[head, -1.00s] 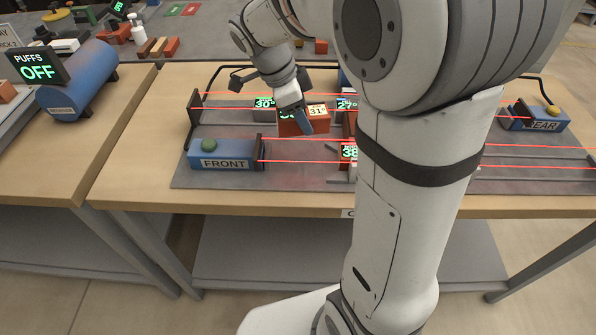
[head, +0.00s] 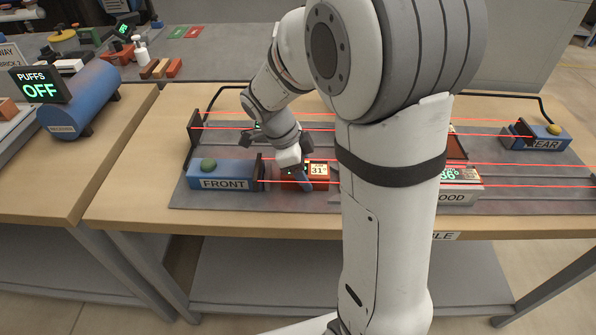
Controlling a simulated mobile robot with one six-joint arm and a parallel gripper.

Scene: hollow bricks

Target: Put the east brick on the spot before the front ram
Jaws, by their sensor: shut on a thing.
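My gripper (head: 304,180) is low over the table, shut on a reddish brick (head: 319,182) with a pale "31°" label. The brick is just right of the dark push plate (head: 260,172) of the blue front ram (head: 222,182), with a small gap between them. I cannot read which side the brick comes from, and the gripper hides part of it. I cannot tell whether the brick touches the grey bed (head: 225,203). Any spot mark under it is hidden.
Red beams cross the bed at several heights. My arm hides the middle of the bed. Right of it are a grey block (head: 466,194) lettered "OOD", a green display (head: 452,174) and the blue rear ram (head: 542,137). A blue tank (head: 78,100) stands on the left table.

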